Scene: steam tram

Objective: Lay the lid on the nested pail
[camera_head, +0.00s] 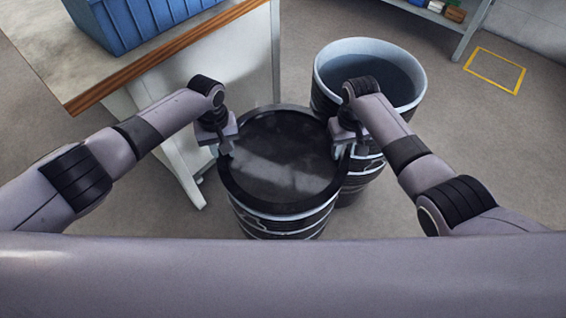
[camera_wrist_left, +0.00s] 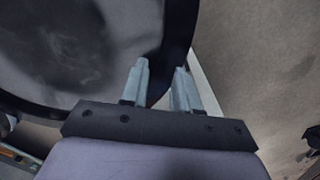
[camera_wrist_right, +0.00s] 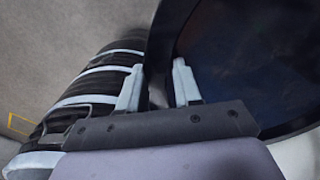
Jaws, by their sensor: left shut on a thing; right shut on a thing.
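The lid (camera_head: 282,165), a dark round disc with a raised rim, lies level over the front pail (camera_head: 285,226), which is dark with pale bands. Only the pail's front side shows below the lid; whether lid and pail touch I cannot tell. My left gripper (camera_head: 227,147) is shut on the lid's left rim, and the left wrist view shows its fingers (camera_wrist_left: 161,84) at that rim. My right gripper (camera_head: 338,150) is shut on the right rim, with its fingers (camera_wrist_right: 157,84) there in the right wrist view. The pail's inside is hidden.
A second banded pail (camera_head: 330,58), open and grey-blue inside, stands close behind at the right. A worktable (camera_head: 205,48) with a blue crate (camera_head: 135,22) stands at the left. A shelf (camera_head: 440,16) and a yellow floor marking (camera_head: 496,70) are at the back right.

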